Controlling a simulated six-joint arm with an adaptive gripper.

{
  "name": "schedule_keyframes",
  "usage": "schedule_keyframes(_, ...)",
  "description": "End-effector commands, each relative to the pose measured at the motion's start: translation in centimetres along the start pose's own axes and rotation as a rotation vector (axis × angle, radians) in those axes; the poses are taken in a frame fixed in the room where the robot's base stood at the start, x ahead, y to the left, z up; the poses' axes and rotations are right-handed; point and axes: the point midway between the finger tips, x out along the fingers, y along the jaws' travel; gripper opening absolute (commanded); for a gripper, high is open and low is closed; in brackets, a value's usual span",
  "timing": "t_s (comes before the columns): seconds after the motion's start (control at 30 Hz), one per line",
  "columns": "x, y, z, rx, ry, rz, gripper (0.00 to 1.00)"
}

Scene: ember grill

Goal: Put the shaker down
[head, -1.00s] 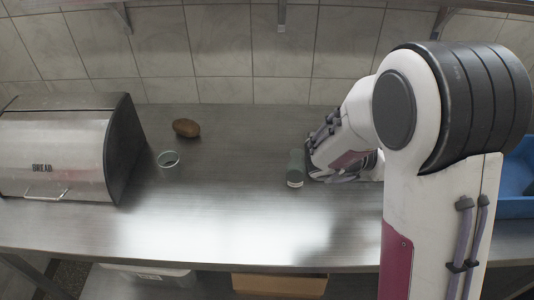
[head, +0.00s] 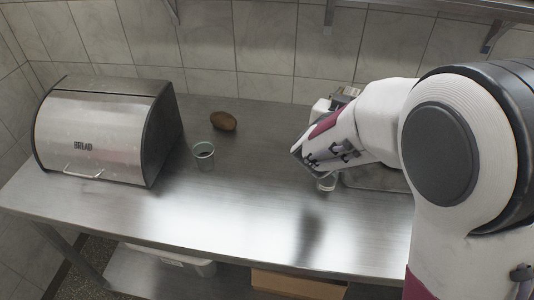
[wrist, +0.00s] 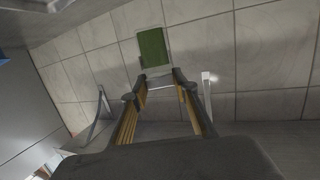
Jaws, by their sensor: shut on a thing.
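My gripper is shut on the shaker, with its fingertips (wrist: 160,80) in the wrist view. The shaker shows there as a green body (wrist: 153,47) reaching beyond the tips.
A bread bin (head: 100,130) stands at the left. A clear cup (head: 203,155) and a brown potato-like object (head: 223,121) are at the back middle. The counter's front middle is clear. The tiled wall (head: 265,50) stands behind, with shelf brackets above.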

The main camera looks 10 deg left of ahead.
Motion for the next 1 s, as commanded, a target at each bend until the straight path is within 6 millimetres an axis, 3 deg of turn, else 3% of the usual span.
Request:
schedule_keyframes(0.1, -0.5, -3.0, 0.1, -0.020, 0.001, -0.096, 0.05)
schedule_keyframes(0.5, -2.9, -10.7, 1.3, -0.074, 0.001, -0.361, 0.05)
schedule_keyframes(1.0, -6.0, -16.7, 4.1, -0.125, -0.001, -0.618, 0.05)
